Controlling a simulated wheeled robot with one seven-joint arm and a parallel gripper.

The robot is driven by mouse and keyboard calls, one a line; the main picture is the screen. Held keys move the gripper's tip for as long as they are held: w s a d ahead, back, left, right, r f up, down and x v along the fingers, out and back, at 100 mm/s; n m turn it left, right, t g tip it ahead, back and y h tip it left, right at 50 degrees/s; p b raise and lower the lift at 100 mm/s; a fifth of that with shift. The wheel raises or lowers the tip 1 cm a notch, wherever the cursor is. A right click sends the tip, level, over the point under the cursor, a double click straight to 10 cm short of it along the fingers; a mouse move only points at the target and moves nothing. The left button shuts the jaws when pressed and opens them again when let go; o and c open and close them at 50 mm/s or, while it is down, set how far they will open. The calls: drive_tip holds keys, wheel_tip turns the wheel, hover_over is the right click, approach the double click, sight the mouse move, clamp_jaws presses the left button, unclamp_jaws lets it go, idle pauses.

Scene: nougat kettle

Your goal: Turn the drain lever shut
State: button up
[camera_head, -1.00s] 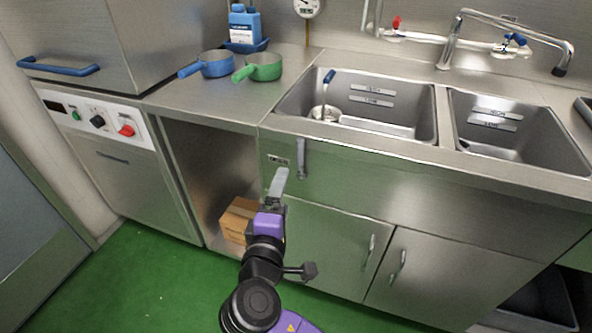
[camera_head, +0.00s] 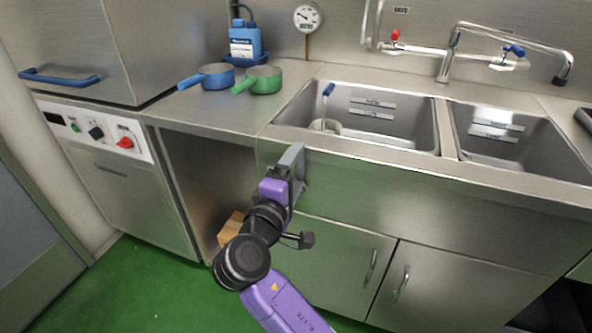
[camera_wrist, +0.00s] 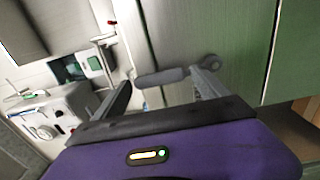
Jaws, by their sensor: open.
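The drain lever (camera_wrist: 162,77) is a grey handle with a round pivot on the steel front panel below the left sink basin. In the wrist view it lies crosswise just beyond my fingertips, its pivot end by the right fingertip. In the head view my gripper hides most or all of it. My gripper (camera_head: 296,163) is open and close to the panel; it also shows in the wrist view (camera_wrist: 163,84), with nothing clasped between its fingers. I cannot tell whether a finger touches the lever.
The left sink basin (camera_head: 388,132) holds a blue-handled utensil (camera_head: 327,97). A blue pan (camera_head: 216,77) and a green pan (camera_head: 263,79) stand on the counter. Cupboard doors (camera_head: 335,258) are below the sink. A cardboard box (camera_head: 231,228) sits in the open bay. Green floor lies in front.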

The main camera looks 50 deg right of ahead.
drive_tip(key=shift+c, duration=0.5)
clamp_jaws()
drive_tip(key=shift+w, duration=0.1)
